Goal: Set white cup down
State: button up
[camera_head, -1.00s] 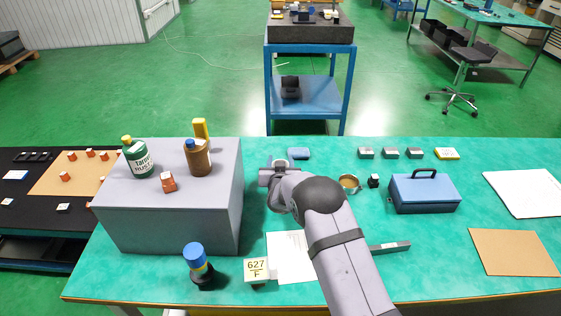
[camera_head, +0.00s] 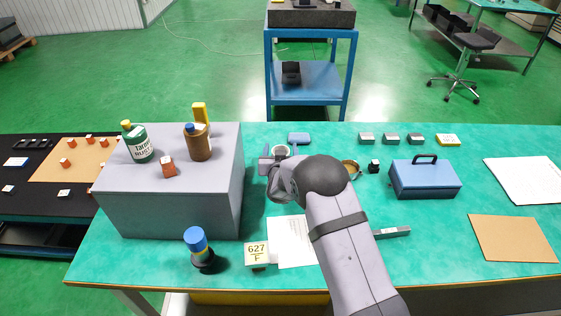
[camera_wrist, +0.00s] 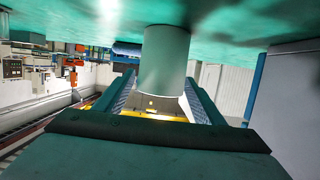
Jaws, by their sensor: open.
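The white cup (camera_head: 281,150) stands on the green table just right of the grey box, partly hidden by my gripper (camera_head: 270,162). In the wrist view the picture is upside down, with the table at the top. There the cup (camera_wrist: 166,60) shows as a plain pale cylinder with its base at the tabletop. My gripper (camera_wrist: 160,82) is open, with one finger on each side of the cup. Whether either finger touches it I cannot tell.
The grey box (camera_head: 170,205) holds a green bottle (camera_head: 138,145), a brown bottle (camera_head: 199,143) and an orange-red block (camera_head: 169,170). A small blue case (camera_head: 299,138) lies behind the cup. A round container (camera_head: 352,167) sits beside my arm. A blue toolbox (camera_head: 426,180) stands to the right.

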jog(key=b+v, duration=0.1)
jog(key=v, duration=0.8)
jog(key=shift+s+r, duration=0.1)
jog(key=shift+s, duration=0.1)
jog(key=shift+s, duration=0.1)
jog(key=shift+s+d+g, duration=0.25)
jog(key=shift+g, duration=0.15)
jog(key=s+d+g, duration=0.2)
jog(key=s, duration=0.2)
jog(key=s+d+f+g+y, duration=0.1)
jog(key=s+d+g, duration=0.1)
jog(key=s, duration=0.3)
jog(key=s+d+g, duration=0.2)
jog(key=s, duration=0.2)
jog(key=shift+s+f+n, duration=0.2)
jog(key=shift+f+n, duration=0.1)
jog(key=shift+f, duration=0.1)
jog(key=s+d+g, duration=0.4)
jog(key=s, duration=0.7)
jog(key=s+d+g, duration=0.3)
jog(key=s+d, duration=0.1)
jog(key=s, duration=0.8)
jog(key=shift+g+h, duration=0.4)
jog(key=shift+s+d, duration=0.1)
